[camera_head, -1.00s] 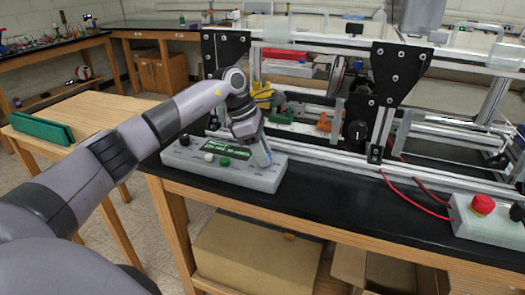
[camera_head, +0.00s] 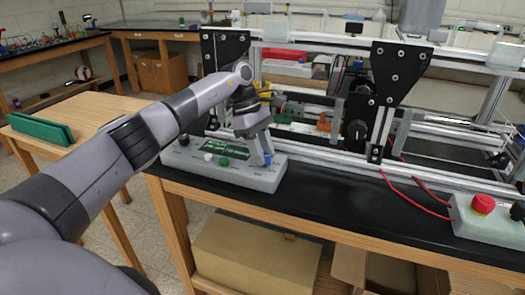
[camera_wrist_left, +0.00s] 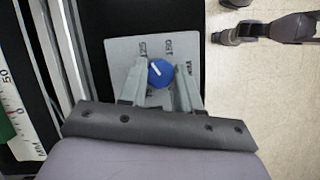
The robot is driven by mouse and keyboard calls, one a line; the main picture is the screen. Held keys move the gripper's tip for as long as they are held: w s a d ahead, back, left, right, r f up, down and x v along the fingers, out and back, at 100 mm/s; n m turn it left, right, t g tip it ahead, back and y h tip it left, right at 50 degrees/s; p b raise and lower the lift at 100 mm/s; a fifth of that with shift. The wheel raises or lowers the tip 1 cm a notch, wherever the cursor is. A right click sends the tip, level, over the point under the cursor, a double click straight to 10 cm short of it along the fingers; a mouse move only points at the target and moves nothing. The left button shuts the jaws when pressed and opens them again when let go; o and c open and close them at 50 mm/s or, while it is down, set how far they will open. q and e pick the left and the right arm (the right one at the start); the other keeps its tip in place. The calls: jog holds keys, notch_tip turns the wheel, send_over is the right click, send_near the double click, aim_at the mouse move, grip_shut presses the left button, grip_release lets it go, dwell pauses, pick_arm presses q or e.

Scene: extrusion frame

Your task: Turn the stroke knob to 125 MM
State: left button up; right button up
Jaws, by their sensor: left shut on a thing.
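The stroke knob is a round blue knob (camera_wrist_left: 160,72) with a white pointer mark, on a light grey panel (camera_wrist_left: 121,68) in the left wrist view. The printed labels 125 and what looks like 180 stand above it, with MAX at its right. The white mark slants to the upper left, roughly towards 125. My left gripper (camera_wrist_left: 160,78) is shut on the knob, one finger on each side. In the head view it (camera_head: 265,153) reaches down to the right end of the grey control box (camera_head: 262,181). My right gripper is not in view.
The aluminium extrusion frame (camera_head: 328,157) stands just behind the box on the black bench top (camera_head: 325,200). A second box with a red button (camera_head: 482,204) sits at the right, with red cables near it. The bench top between the boxes is clear.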

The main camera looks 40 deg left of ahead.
pick_arm(q)
jog(key=o, duration=1.1)
jog(key=shift+c, duration=0.2)
jog(key=v, duration=0.7)
jog(key=shift+b, duration=0.35)
jog(key=shift+r, duration=0.1)
